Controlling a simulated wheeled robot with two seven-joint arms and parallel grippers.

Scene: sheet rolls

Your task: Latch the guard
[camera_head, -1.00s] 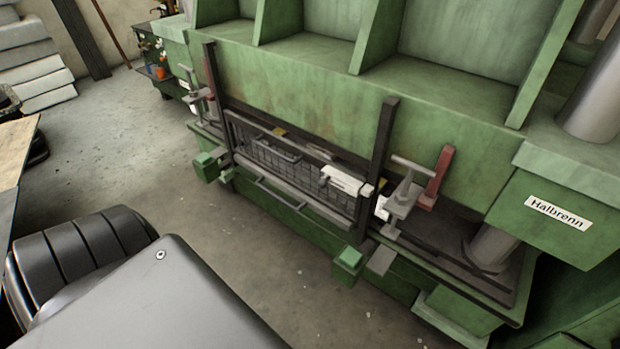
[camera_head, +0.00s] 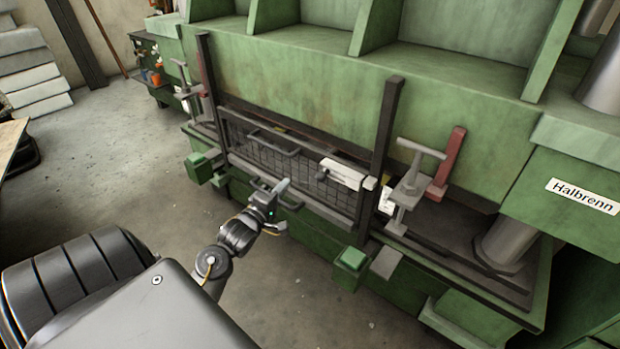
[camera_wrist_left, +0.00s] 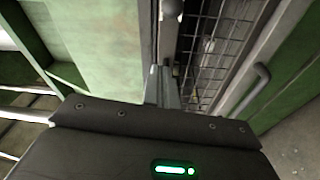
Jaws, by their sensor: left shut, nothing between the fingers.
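The guard is a dark-framed wire-mesh panel (camera_head: 262,158) across the front of the green press, between two dark upright posts. It has one grey handle bar near its top and another along its lower edge. A white block (camera_head: 341,173), perhaps the latch, sits at its upper right beside the right post. My left gripper (camera_head: 283,187) is shut and empty in front of the guard's lower part, near the lower handle. In the left wrist view its fingers (camera_wrist_left: 163,86) point along the mesh (camera_wrist_left: 208,48); a grey handle (camera_wrist_left: 246,92) is to the right. Contact is unclear.
Grey T-handled clamps stand at both sides, the right one (camera_head: 415,185) beside a red bar (camera_head: 450,163). A green block (camera_head: 350,260) juts out low at the front right.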

